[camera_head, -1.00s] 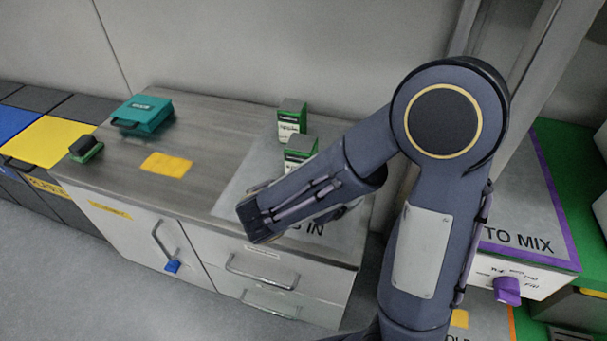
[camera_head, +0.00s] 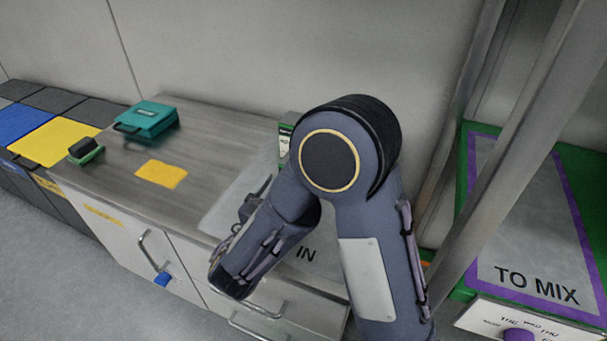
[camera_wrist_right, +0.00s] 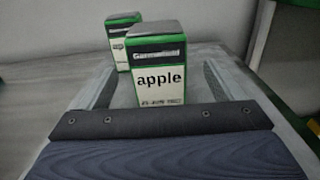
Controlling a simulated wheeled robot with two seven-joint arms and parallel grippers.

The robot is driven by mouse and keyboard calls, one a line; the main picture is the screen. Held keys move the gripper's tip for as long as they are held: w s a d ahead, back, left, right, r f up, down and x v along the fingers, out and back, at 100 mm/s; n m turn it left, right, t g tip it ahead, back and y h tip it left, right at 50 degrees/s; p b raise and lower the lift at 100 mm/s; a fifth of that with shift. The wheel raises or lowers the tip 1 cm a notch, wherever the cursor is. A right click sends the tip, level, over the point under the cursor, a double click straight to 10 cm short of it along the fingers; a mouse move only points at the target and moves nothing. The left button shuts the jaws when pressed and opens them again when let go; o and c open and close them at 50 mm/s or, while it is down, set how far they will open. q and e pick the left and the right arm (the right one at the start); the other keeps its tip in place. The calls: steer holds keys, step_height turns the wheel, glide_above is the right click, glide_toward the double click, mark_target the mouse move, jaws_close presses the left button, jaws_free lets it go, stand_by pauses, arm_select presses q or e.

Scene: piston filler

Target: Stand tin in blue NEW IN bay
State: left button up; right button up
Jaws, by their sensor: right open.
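A green, white and black box-shaped tin (camera_wrist_right: 165,75) marked "apple" stands upright in the right wrist view. My right gripper (camera_wrist_right: 157,80) is open, with one finger on each side of this tin. Whether a finger touches it I cannot tell. A second, similar tin (camera_wrist_right: 117,38) stands behind it to the left. In the head view a bit of one tin (camera_head: 284,140) shows behind my right arm, which hides the rest and most of the right gripper. No bay marked NEW IN can be read. My left gripper is not in view.
The tins' grey mat (camera_head: 232,200) shows "IN" on a wooden-topped cabinet (camera_head: 215,120). A teal case (camera_head: 147,119), yellow patch (camera_head: 161,174) and green-black block (camera_head: 85,150) lie left. Blue (camera_head: 22,122) and yellow (camera_head: 52,143) panels lie further left. A post (camera_head: 520,140) and "TO MIX" surface (camera_head: 530,220) are right.

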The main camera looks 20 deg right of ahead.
steer(key=shift+w+d+f, duration=0.1)
steer(key=shift+w+d, duration=0.25)
steer(key=x, duration=0.2)
steer(key=b+x, duration=0.1)
steer(key=x, duration=0.1)
steer(key=b+x, duration=0.1)
steer(key=x, duration=0.1)
steer(key=shift+w+r, duration=0.1)
steer(key=shift+r, duration=0.25)
steer(key=shift+w+d+r, duration=0.1)
steer(key=shift+w+d, duration=0.35)
steer(key=c, duration=1.3)
steer(key=shift+c, duration=1.3)
steer(key=shift+r, duration=0.15)
